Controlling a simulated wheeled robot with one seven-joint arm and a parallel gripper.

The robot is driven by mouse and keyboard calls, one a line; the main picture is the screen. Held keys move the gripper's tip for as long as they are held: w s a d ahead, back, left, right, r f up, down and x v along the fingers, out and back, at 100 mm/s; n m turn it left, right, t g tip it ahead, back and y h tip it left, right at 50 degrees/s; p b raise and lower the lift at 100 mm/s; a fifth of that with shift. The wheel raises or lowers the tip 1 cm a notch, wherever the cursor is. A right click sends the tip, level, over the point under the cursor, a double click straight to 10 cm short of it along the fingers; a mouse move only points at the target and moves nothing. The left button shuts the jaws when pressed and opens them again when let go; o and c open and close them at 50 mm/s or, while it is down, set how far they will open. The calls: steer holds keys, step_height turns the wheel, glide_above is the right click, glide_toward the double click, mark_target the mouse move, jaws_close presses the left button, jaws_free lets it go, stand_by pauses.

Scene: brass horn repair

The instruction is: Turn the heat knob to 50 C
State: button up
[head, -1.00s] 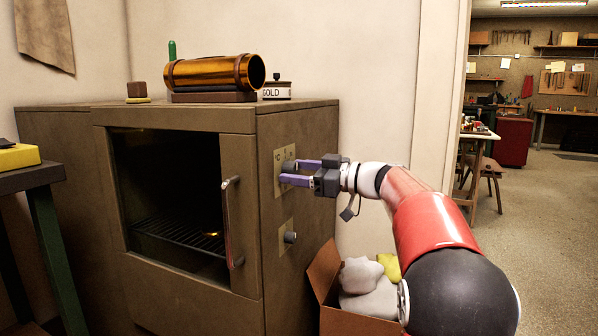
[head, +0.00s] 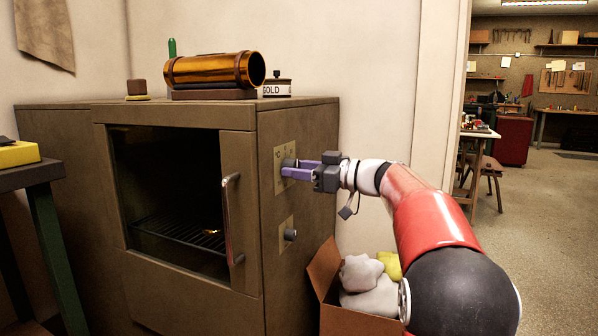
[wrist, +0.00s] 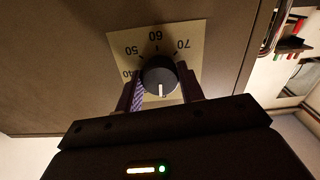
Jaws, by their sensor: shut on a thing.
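The heat knob (head: 288,163) is the upper knob on the oven's right side, on a pale dial plate (head: 280,183). My gripper (head: 291,168) reaches it from the right and is shut on it. In the wrist view the dark round knob (wrist: 158,72) sits between my two purple fingers, one on each side. The plate (wrist: 175,31) shows 40 and 50 at the left, 60 at the top and 70 at the right. The knob's white line points down in that picture, away from the 60. Part of the lower scale is hidden by the knob and gripper.
A second knob (head: 291,235) sits lower on the same side of the oven (head: 190,118). The oven door handle (head: 229,218) is around the front corner. An open cardboard box (head: 324,271) with rags stands below my arm. A brass tube (head: 205,70) lies on top.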

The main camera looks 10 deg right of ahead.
steer(key=m+p, duration=0.1)
steer(key=m, duration=0.5)
steer(key=m+p, duration=0.1)
steer(key=m, duration=0.6)
steer(key=m+p, duration=0.2)
steer(key=m, duration=0.4)
steer(key=shift+s+r+m, duration=0.1)
steer(key=shift+r+m, duration=0.15)
steer(key=shift+m, duration=0.05)
steer(key=m+p, duration=0.2)
steer(key=m, duration=0.1)
steer(key=shift+f+m+p, duration=0.15)
steer(key=shift+m+p, duration=1.1)
steer(key=shift+m, duration=0.35)
steer(key=o, duration=1)
